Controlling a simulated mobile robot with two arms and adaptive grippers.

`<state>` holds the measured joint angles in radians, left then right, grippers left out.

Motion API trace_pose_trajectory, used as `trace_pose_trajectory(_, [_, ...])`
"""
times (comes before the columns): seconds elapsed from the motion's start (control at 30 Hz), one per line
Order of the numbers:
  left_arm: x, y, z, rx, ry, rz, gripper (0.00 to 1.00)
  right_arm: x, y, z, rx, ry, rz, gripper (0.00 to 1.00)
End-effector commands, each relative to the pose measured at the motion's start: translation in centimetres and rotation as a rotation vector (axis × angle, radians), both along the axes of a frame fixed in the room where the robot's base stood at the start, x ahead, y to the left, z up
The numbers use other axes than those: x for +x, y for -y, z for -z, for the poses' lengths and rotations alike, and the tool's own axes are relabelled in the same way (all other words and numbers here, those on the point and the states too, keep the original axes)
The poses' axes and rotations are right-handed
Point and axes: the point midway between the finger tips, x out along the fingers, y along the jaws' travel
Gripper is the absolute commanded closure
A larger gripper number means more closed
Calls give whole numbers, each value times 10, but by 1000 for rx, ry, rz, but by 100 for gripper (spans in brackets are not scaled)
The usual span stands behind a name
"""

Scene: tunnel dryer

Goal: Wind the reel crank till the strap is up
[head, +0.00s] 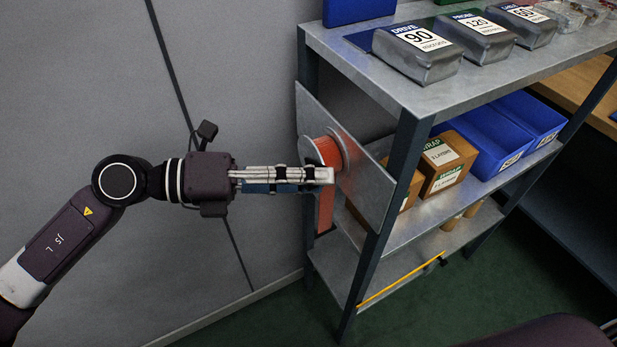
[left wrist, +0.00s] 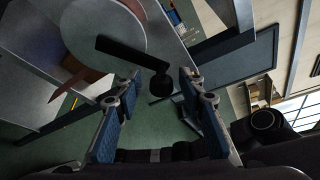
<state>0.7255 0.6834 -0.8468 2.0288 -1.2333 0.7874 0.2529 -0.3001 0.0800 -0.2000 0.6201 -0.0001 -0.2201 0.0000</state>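The reel (head: 341,150) is mounted on a grey plate at the left end of the shelf rack, with orange strap (head: 326,208) wound on it and hanging down below. In the left wrist view the reel's round flange (left wrist: 105,30) carries a dark crank arm (left wrist: 125,52) ending in a black knob (left wrist: 162,84). My left gripper (head: 328,176) is level in front of the reel. In the left wrist view my left gripper (left wrist: 159,92) is open, with blue pads either side of the knob and gaps between.
The middle shelf holds cardboard boxes (head: 445,165) and blue bins (head: 490,140). A dark rack post (head: 390,190) stands right of the reel. A plain grey wall (head: 80,90) is on the left.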

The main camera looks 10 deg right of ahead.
Motion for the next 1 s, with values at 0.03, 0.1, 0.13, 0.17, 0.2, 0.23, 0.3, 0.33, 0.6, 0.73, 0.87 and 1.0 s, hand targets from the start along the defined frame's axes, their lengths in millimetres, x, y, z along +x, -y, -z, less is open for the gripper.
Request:
trace_pose_trajectory(0.03, [0,0,-1,-1,1,1,64,0,0,0,0,0,0,60])
trace_pose_trajectory(0.1, [0,0,-1,-1,1,1,64,0,0,0,0,0,0,60])
trace_pose_trajectory(0.13, [0,0,-1,-1,1,0,64,0,1,0,-1,0,0,60])
trace_pose_trajectory(0.17, [0,-1,-1,-1,1,0,64,0,1,0,-1,0,-1,60])
trace_pose_trajectory(0.2, [0,-2,-1,-1,1,-1,64,0,2,0,-2,0,-1,60])
trace_pose_trajectory(0.23, [1,-4,-1,0,1,-1,64,0,1,0,-2,0,-1,60])
trace_pose_trajectory(0.3, [1,-12,-2,0,-1,-2,64,0,1,0,-1,0,-1,60])
trace_pose_trajectory(0.33, [1,-16,-3,1,0,-3,64,0,1,0,-1,0,-1,60])
trace_pose_trajectory(0.6, [3,-72,-13,3,-1,-4,64,0,0,0,0,0,0,60])
trace_pose_trajectory(0.73, [4,-96,-18,2,-1,-3,64,0,0,0,0,0,0,60])
trace_pose_trajectory(0.87, [4,-111,-21,0,-2,-2,64,0,0,0,0,0,0,60])
trace_pose_trajectory(1.0, [4,-118,-23,0,0,0,64,0,0,0,0,0,0,60])
